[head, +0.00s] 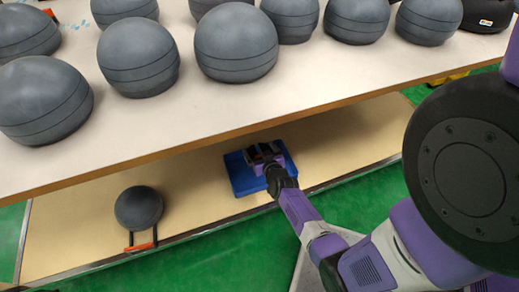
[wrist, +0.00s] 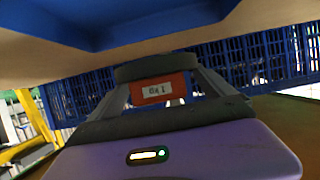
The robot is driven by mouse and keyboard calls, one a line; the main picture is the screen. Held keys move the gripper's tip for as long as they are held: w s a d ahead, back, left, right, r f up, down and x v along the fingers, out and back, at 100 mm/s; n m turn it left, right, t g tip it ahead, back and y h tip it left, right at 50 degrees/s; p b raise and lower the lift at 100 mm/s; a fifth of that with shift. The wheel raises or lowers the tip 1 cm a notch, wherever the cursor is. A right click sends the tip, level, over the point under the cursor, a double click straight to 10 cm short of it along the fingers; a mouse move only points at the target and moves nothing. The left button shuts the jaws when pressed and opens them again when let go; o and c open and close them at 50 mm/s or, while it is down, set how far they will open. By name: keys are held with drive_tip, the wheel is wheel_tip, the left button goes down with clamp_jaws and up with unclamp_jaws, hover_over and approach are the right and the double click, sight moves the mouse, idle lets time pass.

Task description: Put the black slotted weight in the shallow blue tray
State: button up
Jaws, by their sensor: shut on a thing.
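The shallow blue tray (head: 243,181) lies on the lower shelf, under the front edge of the upper shelf. Its blue surface also fills the top of the wrist view (wrist: 140,22). My gripper (head: 262,154) is over the tray. In the wrist view my gripper (wrist: 165,92) is shut on the black slotted weight (wrist: 150,71), a dark disc with a red label between the fingers. The label's print is too blurred to read. My gripper mostly hides the weight in the head view. I cannot tell whether the weight touches the tray floor.
The upper shelf (head: 190,115) overhangs the tray and carries several grey balls (head: 236,42). The lower shelf (head: 350,150) is clear right of the tray. Blue lattice (wrist: 262,58) shows behind.

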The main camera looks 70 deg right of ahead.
drive_tip(key=shift+w+d+f+b, duration=0.1)
drive_tip(key=shift+f+b, duration=4)
drive_tip(key=shift+f, duration=1.1)
drive_tip(key=shift+f, duration=0.15)
drive_tip(key=o, duration=1.7)
drive_tip(key=shift+f, duration=0.15)
drive_tip(key=shift+o, duration=0.3)
